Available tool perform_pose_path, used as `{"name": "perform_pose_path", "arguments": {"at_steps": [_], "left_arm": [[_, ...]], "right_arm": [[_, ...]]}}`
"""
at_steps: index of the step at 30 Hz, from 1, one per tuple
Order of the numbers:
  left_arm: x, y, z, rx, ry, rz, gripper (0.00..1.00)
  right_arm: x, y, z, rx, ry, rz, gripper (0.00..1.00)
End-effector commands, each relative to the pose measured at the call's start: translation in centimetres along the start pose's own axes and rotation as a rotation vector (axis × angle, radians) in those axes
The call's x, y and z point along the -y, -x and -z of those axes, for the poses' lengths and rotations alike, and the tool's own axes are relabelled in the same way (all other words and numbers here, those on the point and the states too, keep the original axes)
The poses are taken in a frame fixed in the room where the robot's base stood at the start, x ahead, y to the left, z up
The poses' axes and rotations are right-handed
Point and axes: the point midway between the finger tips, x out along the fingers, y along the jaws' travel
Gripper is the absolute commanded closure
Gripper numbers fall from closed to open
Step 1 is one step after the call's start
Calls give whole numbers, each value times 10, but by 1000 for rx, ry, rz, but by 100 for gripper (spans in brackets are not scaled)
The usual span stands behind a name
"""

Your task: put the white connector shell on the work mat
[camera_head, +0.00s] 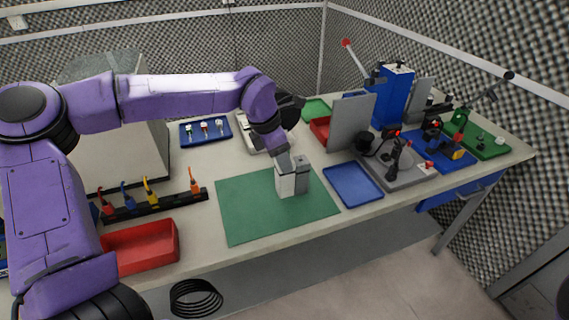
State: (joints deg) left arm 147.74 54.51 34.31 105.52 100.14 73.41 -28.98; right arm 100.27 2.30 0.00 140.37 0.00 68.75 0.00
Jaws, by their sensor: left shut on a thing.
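My left gripper (292,188) points down over the middle of the green work mat (245,220), at or just above its surface. Its pale jaws are shut on the white connector shell. The shell is largely hidden by the jaws and I cannot clearly tell its outline from the light fingers. I cannot tell whether it touches the mat. The mat lies flat near the table's front edge, bare around the gripper. My right gripper is out of view.
A blue tray (361,197) lies just right of the mat. A red bin (140,265) and a black rack (125,211) with coloured parts stand to its left. Another blue tray (187,141) with small parts is behind. A grey fixture (410,179) stands further right.

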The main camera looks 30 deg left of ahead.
Motion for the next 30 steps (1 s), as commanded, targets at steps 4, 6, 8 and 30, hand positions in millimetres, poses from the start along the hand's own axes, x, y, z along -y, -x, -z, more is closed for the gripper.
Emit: {"name": "perform_pose_path", "arguments": {"at_steps": [4, 6, 8, 30], "left_arm": [[-6, -17, -5, -3, 0, 0, 100], [-6, -30, 0, -2, -1, 1, 100], [-6, -38, 2, 0, 0, 0, 100], [-6, -46, 5, 1, 0, -1, 30]], "right_arm": [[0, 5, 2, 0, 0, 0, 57], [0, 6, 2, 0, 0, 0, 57], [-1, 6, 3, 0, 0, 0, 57], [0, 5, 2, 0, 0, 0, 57]]}}
